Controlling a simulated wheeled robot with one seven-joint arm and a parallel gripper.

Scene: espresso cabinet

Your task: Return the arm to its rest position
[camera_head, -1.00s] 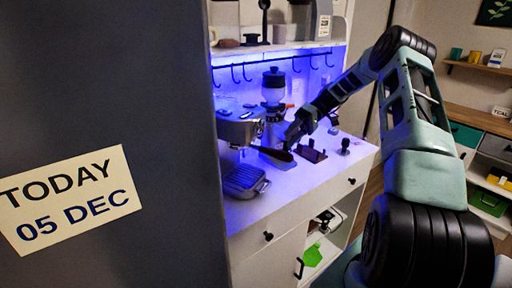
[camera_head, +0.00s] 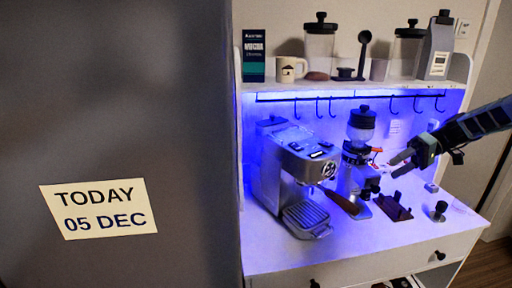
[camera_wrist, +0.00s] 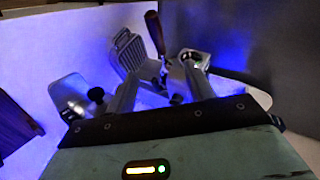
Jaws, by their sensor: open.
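My gripper (camera_head: 391,167) is in the right part of the head view, in the air beside the coffee grinder (camera_head: 360,135). Its two fingers are spread, with nothing seen between them. The arm comes in from the right edge. In the wrist view the open fingers (camera_wrist: 161,88) point up and away from the teal gripper body. A portafilter with a wooden handle (camera_head: 343,203) is at the foot of the grinder; how it is seated is unclear. A wooden handle (camera_wrist: 154,32) also shows beyond the fingers in the wrist view. The espresso machine (camera_head: 290,165) stands left of the grinder.
A tamper (camera_head: 439,211) and a dark brown stand (camera_head: 393,206) are on the white counter (camera_head: 350,250). Hooks hang under the shelf (camera_head: 340,85), which holds jars, a mug and a coffee bag. A dark panel (camera_head: 120,120) with a date note (camera_head: 98,208) fills the left.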

